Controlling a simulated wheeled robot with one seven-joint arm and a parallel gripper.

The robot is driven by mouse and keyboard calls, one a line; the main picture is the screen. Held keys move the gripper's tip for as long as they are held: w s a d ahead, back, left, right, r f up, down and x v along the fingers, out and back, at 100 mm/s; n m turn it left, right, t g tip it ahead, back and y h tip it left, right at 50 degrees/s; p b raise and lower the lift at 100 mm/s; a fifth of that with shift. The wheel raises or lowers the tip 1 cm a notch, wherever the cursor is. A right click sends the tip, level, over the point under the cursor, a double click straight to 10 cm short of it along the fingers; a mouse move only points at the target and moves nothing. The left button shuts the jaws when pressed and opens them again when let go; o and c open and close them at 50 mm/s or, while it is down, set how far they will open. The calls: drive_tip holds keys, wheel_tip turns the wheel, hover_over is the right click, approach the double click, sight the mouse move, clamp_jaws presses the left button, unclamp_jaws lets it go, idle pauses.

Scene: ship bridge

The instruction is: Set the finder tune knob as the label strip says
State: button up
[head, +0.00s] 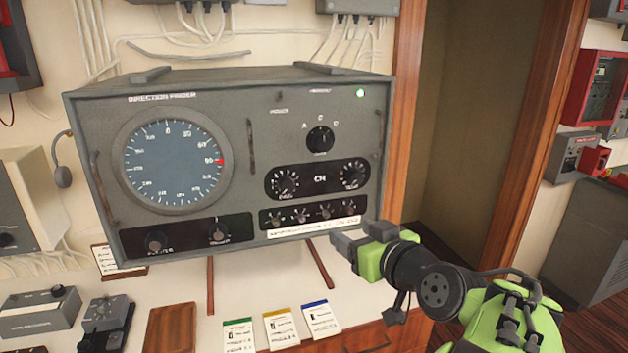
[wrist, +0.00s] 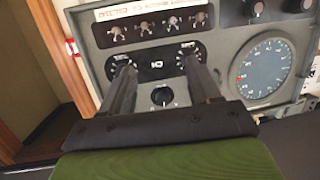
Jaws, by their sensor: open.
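The direction finder (head: 240,110) is a grey cabinet with a dial and several knobs. Two scaled knobs flank the "CH" mark: a left one (head: 285,181) and a right one (head: 352,174). I cannot read which is the tune knob. The white label strip (head: 313,228) runs along the lower right; its print is too small to read. The strip shows upside down in the wrist view (wrist: 125,9). My gripper (head: 350,241) is open and empty, in front of the panel's lower right. In the wrist view its fingers (wrist: 158,65) point at the panel and partly overlap both scaled knobs.
A selector knob (head: 320,139) sits above "CH", small knobs (head: 325,211) below. Two black knobs (head: 155,242) are under the dial (head: 172,161). Cards (head: 280,327) and a brown board (head: 170,328) lie on the white desk. A wooden door frame (head: 407,110) stands right.

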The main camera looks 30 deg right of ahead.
sight(357, 177)
drive_tip(key=s+d+r+m+t+h, duration=0.2)
drive_tip(key=s+d+r+h, duration=0.1)
drive_tip(key=d, duration=0.4)
drive_tip(key=p+x, duration=0.1)
drive_tip(key=x, duration=0.4)
drive_tip(key=p+x, duration=0.2)
drive_tip(key=x, duration=0.3)
drive_tip(key=p+x, duration=0.2)
drive_tip(key=x, duration=0.3)
drive_tip(key=shift+w+a+r, duration=0.2)
drive_tip(key=shift+w, duration=0.1)
drive_tip(key=shift+s, duration=0.1)
drive_tip(key=c, duration=1)
